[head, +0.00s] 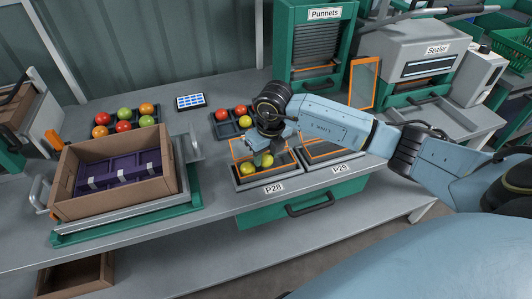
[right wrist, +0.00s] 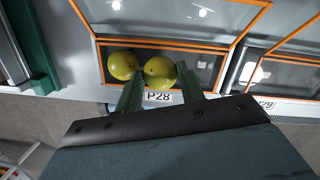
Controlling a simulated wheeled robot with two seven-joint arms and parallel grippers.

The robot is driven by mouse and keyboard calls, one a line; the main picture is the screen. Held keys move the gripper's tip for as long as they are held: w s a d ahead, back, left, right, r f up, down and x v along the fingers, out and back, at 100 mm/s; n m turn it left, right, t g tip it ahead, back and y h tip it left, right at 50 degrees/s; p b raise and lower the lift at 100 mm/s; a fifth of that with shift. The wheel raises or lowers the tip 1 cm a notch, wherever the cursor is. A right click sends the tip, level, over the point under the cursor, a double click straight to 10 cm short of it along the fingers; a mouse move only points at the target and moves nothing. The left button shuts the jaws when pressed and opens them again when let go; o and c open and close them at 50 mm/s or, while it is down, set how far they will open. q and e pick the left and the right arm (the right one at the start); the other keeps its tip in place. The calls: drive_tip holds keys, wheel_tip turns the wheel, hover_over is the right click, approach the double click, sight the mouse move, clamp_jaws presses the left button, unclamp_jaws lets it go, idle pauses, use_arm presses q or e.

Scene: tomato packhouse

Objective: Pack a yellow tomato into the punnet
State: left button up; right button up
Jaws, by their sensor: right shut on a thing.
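The open clear punnet with an orange rim (head: 236,156) stands on the station marked P28 (head: 273,188). It also shows in the right wrist view (right wrist: 200,62). One yellow tomato (head: 247,169) lies at the punnet's left side and shows left of my fingers in the right wrist view (right wrist: 122,65). My right gripper (head: 261,159) reaches down into the punnet and is shut on a second yellow tomato (right wrist: 160,73), close beside the first. I cannot tell whether the held tomato touches the punnet floor. My left gripper is not in view.
A second orange-rimmed punnet (head: 318,147) stands right, at P29. Behind are a dark tray (head: 228,130) with red and yellow tomatoes and another mixed tray (head: 133,122). A cardboard box (head: 75,165) stands left. The Punnets dispenser (head: 318,50) and Sealer (head: 415,60) stand behind.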

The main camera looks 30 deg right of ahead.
idle(0.4)
drive_tip(key=o, duration=0.8)
drive_tip(key=shift+c, duration=0.3)
drive_tip(key=shift+c, duration=1.3)
drive_tip(key=shift+r+p, duration=2.25)
drive_tip(key=shift+r, duration=0.85)
drive_tip(key=shift+f, duration=0.1)
